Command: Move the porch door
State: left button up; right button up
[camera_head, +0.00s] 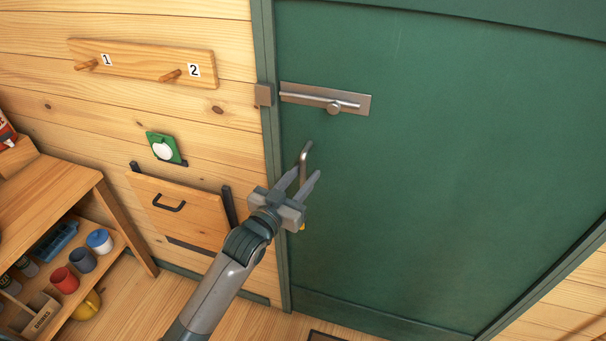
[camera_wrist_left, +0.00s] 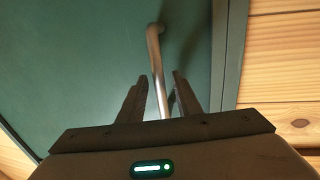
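The green porch door (camera_head: 440,170) fills the right of the head view and looks shut in its frame. Its metal handle (camera_head: 308,152) is an upright bar near the left edge; it also shows in the left wrist view (camera_wrist_left: 155,60). My left gripper (camera_head: 302,180) is at the handle's lower part. In the wrist view its two fingers (camera_wrist_left: 160,95) stand apart, with the bar between them and gaps visible. A metal slide bolt (camera_head: 325,98) sits above the handle; its bar does not visibly reach the catch (camera_head: 263,95) on the frame. My right gripper is out of view.
A peg board (camera_head: 140,62) marked 1 and 2, a green-framed round item (camera_head: 163,148) and a wooden panel with black handle (camera_head: 180,210) are on the left wall. A wooden shelf (camera_head: 60,190) with mugs stands at far left. A dark mat (camera_head: 325,337) edges in below.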

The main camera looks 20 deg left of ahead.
aim_at(309, 159)
pick_arm(q)
jog(key=shift+c, duration=0.3)
grip_shut()
jog(key=shift+w, duration=0.55)
jog(key=shift+m+g+h, duration=0.3)
jog(key=shift+m+h, duration=0.3)
jog(key=shift+h, duration=0.3)
jog(key=w+b, duration=0.2)
jog(key=w, duration=0.4)
jog(key=shift+a, duration=0.1)
jog(key=shift+s, duration=0.1)
jog(key=shift+o, duration=0.3)
grip_release()
jog(key=shift+s+a, duration=0.1)
